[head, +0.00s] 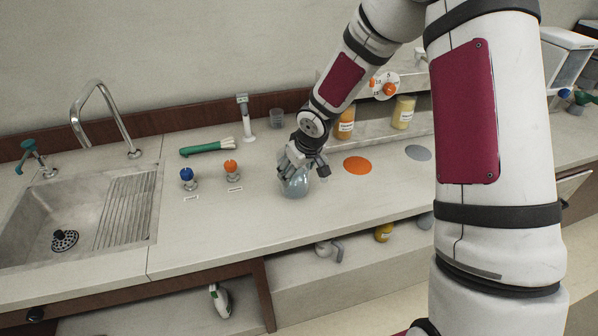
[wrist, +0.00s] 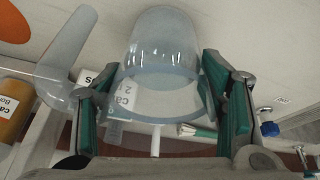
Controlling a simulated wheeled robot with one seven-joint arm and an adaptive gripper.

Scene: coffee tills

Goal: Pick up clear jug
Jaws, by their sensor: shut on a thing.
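The clear jug (head: 296,187) is at the middle of the counter in the head view, partly hidden by my gripper (head: 299,168).
An orange disc (head: 357,165) and a grey disc (head: 418,153) lie to the right. Blue (head: 187,178) and orange (head: 232,170) knobs stand to the left, before a green-handled brush (head: 208,147). Yellow jars (head: 403,112) stand behind. A sink (head: 60,225) is far left.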

